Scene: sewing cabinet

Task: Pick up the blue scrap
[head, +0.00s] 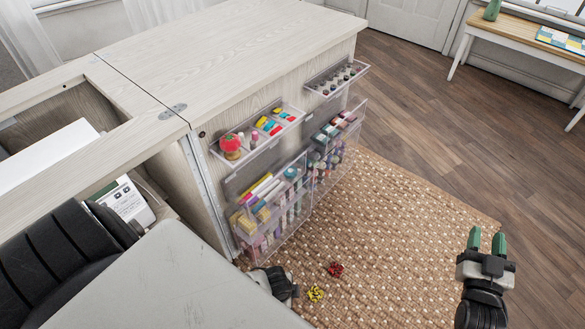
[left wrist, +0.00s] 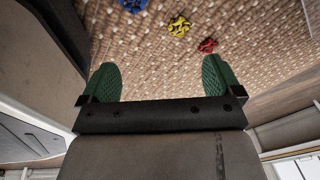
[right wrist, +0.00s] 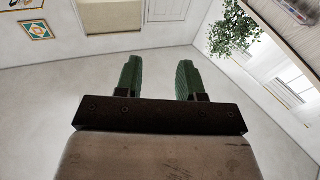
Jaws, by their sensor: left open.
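The blue scrap (left wrist: 133,5) lies on the woven rug, at the top edge of the left wrist view and partly cut off. I cannot make it out in the head view. My left gripper (left wrist: 161,76) is open and empty, its green fingers wide apart. The scrap lies beyond its fingertips, in the left part of the gap between them. In the head view only a dark part of this gripper shows, beside the grey arm link. My right gripper (head: 487,241) is open and empty, held out at the right; its parted fingers also show in the right wrist view (right wrist: 159,78).
A yellow scrap (head: 316,294) and a red scrap (head: 335,269) lie on the rug (head: 410,235) near the left gripper. The sewing cabinet (head: 225,45) stands close by, with clear bins (head: 270,215) of supplies on its side. The rug's right part is clear.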

